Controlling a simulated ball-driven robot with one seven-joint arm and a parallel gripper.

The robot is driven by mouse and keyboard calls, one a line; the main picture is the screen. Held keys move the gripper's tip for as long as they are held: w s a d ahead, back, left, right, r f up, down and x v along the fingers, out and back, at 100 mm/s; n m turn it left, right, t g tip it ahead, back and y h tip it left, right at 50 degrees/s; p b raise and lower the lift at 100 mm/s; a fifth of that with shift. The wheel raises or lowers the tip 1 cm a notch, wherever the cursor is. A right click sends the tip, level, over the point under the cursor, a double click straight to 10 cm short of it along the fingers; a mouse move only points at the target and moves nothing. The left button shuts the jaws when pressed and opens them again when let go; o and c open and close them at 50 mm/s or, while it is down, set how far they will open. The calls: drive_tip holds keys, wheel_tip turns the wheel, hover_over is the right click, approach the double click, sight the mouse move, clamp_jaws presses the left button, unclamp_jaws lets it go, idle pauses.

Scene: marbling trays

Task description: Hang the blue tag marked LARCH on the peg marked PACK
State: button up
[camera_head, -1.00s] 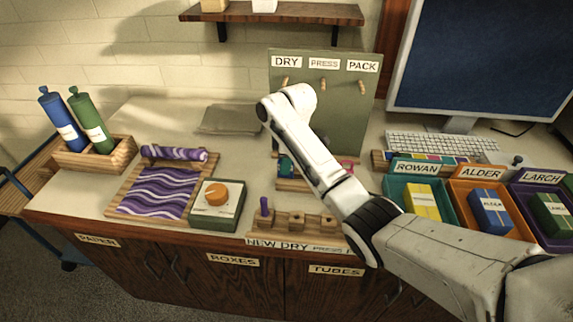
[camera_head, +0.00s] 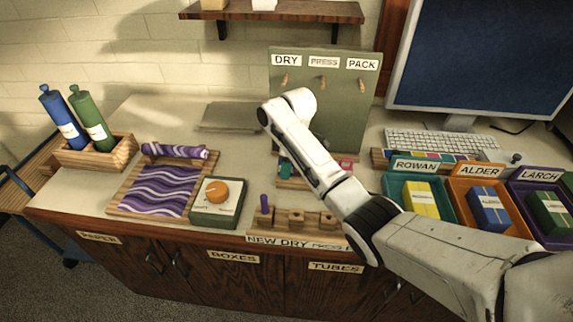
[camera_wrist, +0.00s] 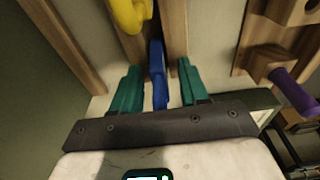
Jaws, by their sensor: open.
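In the wrist view a blue tag (camera_wrist: 158,75) stands edge-on in a wooden rack (camera_wrist: 175,28), its face and marking not readable. My gripper (camera_wrist: 160,88) is open, with one teal finger on each side of the blue tag and visible gaps between. In the head view my arm hides the blue tag and much of the rack. The green pegboard (camera_head: 340,120) stands at the back of the counter. Its peg under the PACK label (camera_head: 362,64) is the rightmost peg (camera_head: 362,86), and it is bare.
A yellow tag (camera_wrist: 128,14) is close beyond the blue one. A block with a purple peg (camera_wrist: 292,92) lies to the right. A pink tag (camera_head: 347,162) shows beside my arm. A dial box (camera_head: 216,203) and labelled trays (camera_head: 440,213) stand on either side.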

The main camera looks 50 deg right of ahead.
drive_tip(key=shift+b, duration=0.5)
drive_tip(key=r, duration=0.3)
drive_tip(key=r+p, duration=0.1)
drive_tip(key=r, duration=0.2)
drive_tip(key=s+r, duration=0.1)
drive_tip(key=r, duration=0.2)
drive_tip(key=shift+s+d+r, duration=0.1)
drive_tip(key=shift+d+r, duration=0.15)
drive_tip(key=shift+r, duration=0.15)
drive_tip(key=shift+r+p, duration=0.55)
drive_tip(key=shift+p, duration=0.2)
